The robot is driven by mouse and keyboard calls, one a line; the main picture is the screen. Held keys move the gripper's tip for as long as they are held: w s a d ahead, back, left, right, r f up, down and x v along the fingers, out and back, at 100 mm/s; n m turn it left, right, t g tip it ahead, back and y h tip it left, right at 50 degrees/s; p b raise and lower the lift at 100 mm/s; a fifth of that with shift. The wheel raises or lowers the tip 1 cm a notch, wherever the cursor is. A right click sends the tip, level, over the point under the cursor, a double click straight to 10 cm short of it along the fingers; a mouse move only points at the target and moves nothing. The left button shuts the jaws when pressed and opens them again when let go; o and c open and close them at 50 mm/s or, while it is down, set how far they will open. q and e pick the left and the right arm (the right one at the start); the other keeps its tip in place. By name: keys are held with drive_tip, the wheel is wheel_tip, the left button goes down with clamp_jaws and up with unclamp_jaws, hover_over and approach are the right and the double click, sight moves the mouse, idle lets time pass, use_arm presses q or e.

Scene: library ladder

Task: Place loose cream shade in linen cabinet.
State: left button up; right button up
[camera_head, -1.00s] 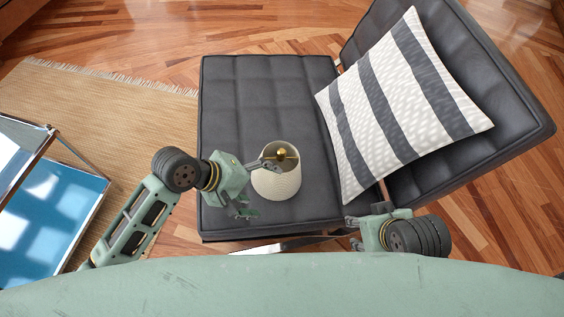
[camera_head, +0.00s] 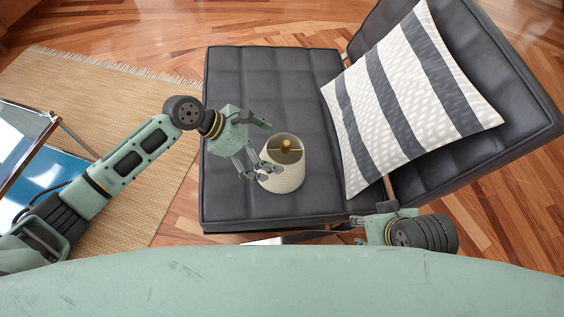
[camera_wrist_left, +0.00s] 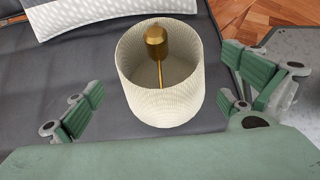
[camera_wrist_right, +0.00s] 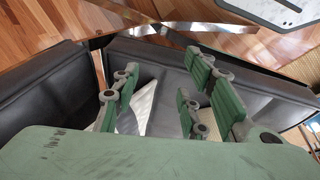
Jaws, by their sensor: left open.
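The cream shade (camera_head: 284,178) stands upright on the dark seat cushion, its open rim up and a brass knob on a stem inside. My left gripper (camera_head: 264,148) is open at the shade's left side in the head view. In the left wrist view the shade (camera_wrist_left: 160,85) sits ahead of and between the spread fingers (camera_wrist_left: 170,95), with a gap showing on each side. My right gripper (camera_head: 362,230) is by the chair's front edge, away from the shade. Its fingers (camera_wrist_right: 165,95) are apart and hold nothing. No linen cabinet is recognisable in these views.
The dark chair (camera_head: 265,75) has a tilted backrest at right with a striped pillow (camera_head: 400,100) against it. A woven rug (camera_head: 95,95) and a glass-topped table (camera_head: 25,150) are at left. Wood floor (camera_head: 250,22) is clear beyond the chair.

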use_arm(q)
drive_tip(key=shift+x, duration=1.15)
drive_tip(key=c, duration=1.3)
use_arm(e)
drive_tip(key=shift+w+a+r+t+y, duration=0.1)
drive_tip(key=shift+w+a+r+t, duration=0.15)
drive_tip(key=shift+w+t, duration=0.4)
drive_tip(key=shift+w+a+r+t+y, duration=0.1)
drive_tip(key=shift+w+a+r+t, duration=0.1)
drive_tip(key=shift+w, duration=0.8)
drive_tip(key=shift+w+a+r+t+y, duration=0.1)
drive_tip(key=shift+w+a+r+t, duration=0.15)
drive_tip(key=shift+w+t, duration=0.4)
use_arm(q)
drive_tip(key=shift+o, duration=0.2)
use_arm(e)
drive_tip(key=shift+w+g, duration=0.15)
drive_tip(key=shift+g, duration=0.15)
